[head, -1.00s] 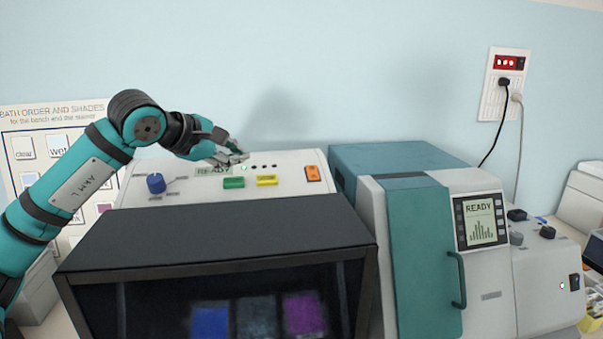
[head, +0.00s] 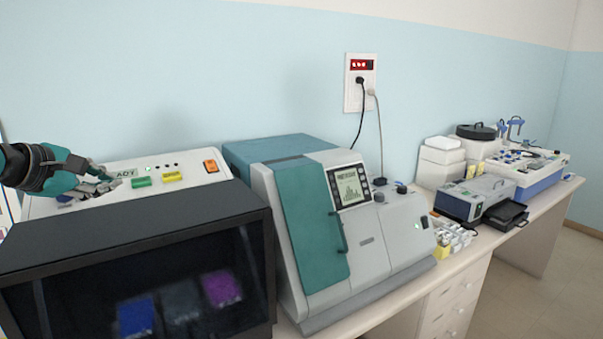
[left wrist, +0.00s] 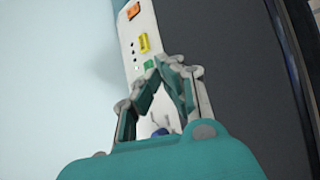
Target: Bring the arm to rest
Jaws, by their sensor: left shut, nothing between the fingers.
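My left gripper (head: 98,186) is at the left of the head view, over the control panel of the staining machine (head: 190,186). In the left wrist view its fingers (left wrist: 163,66) come together at the tips with nothing between them. The panel has a green button (head: 141,182), a yellow button (head: 172,176) and an orange switch (head: 210,166). The gripper hides part of the panel's display and the blue knob in the head view. I cannot tell whether the fingers touch the panel. My right gripper is in neither view.
A wall socket (head: 360,80) has two cables hanging down. Farther right, the bench holds a yellow-and-white rack (head: 452,240), a grey device (head: 475,197) and a blue-based instrument (head: 530,180).

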